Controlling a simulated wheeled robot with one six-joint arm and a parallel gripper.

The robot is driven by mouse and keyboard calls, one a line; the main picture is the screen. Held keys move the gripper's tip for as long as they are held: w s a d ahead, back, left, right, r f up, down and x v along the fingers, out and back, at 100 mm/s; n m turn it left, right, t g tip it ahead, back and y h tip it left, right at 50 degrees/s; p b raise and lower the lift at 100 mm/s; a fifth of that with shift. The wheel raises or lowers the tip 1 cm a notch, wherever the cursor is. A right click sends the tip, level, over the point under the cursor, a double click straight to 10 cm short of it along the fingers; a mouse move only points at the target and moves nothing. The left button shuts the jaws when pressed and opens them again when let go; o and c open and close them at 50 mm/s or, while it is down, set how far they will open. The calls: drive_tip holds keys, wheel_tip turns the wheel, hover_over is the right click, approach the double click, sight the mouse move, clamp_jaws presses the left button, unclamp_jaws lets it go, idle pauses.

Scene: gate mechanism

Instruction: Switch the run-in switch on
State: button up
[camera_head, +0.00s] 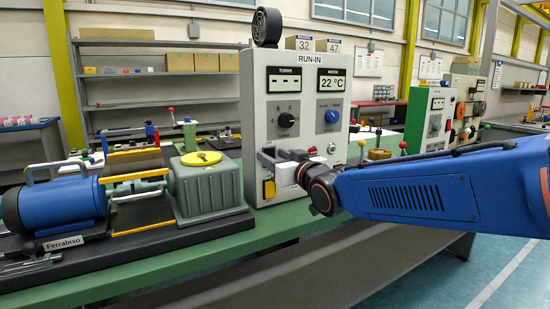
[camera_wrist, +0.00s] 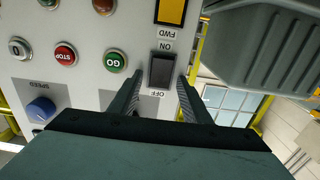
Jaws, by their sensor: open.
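The run-in panel (camera_head: 312,92) is a light grey box on the green bench, with its name at the top and two small displays. In the wrist view, which shows the lettering upside down, a dark rocker switch (camera_wrist: 162,71) sits on the panel (camera_wrist: 85,35) between the labels ON and OFF. ON is at its upper side in that picture, OFF at its lower side. My gripper (camera_wrist: 160,77) is open and empty, its fingertips on either side of the switch in the picture. I cannot tell whether they touch the panel. In the head view my gripper and wrist hide the switch.
Near the switch are a green GO button (camera_wrist: 116,60), a red STOP button (camera_wrist: 65,55), a blue speed knob (camera_wrist: 41,108) and a yellow-black FWD element (camera_wrist: 171,11). A grey gearbox (camera_head: 208,187) and blue motor (camera_head: 55,205) stand left of the panel.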

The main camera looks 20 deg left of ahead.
drive_tip(key=c, duration=1.1)
drive_tip(key=shift+o, duration=0.3)
drive_tip(key=shift+f+t+y, duration=0.25)
drive_tip(key=shift+t+y, duration=0.3)
drive_tip(key=shift+y, duration=0.1)
drive_tip(key=shift+f+t+y, duration=0.2)
drive_tip(key=shift+t+y, duration=0.35)
drive_tip(key=shift+y, duration=0.1)
drive_tip(key=o, duration=1)
drive_tip(key=shift+o, duration=0.2)
drive_tip(key=shift+s+d, duration=0.1)
drive_tip(key=v, duration=1.7)
